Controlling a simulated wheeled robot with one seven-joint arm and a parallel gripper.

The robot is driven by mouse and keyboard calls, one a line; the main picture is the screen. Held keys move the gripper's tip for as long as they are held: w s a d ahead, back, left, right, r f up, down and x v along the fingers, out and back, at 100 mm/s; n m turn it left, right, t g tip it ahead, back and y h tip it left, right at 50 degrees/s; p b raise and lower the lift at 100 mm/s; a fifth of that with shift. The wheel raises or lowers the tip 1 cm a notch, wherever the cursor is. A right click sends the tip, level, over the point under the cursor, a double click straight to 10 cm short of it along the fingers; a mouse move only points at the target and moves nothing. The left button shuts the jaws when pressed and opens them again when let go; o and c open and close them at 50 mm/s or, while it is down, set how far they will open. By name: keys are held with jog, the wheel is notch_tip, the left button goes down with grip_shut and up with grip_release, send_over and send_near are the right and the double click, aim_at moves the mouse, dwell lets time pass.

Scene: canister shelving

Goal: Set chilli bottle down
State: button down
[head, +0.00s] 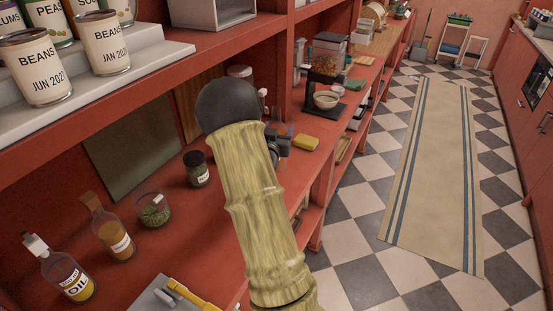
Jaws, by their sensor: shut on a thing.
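My arm in its yellow-green sleeve crosses the middle of the head view and covers much of the red shelf counter (195,262). My gripper (279,142) shows only in part, as dark pieces at the right edge of the arm near the counter. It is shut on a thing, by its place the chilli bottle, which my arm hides. I cannot tell whether that bottle touches the counter or is upright.
An oil bottle (70,277), an amber bottle (111,232), a glass herb jar (154,211) and a dark-lidded jar (197,169) stand left of my arm. A yellow sponge (305,142) lies to the right. Cans, including a beans can (104,43), stand on the upper shelf.

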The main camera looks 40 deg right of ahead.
jog(key=shift+f+p, duration=0.75)
jog(key=shift+f, duration=3.1)
jog(key=shift+c, duration=1.6)
grip_release()
jog(key=b+v, duration=0.3)
jog(key=v, duration=0.9)
jog(key=shift+b, duration=0.35)
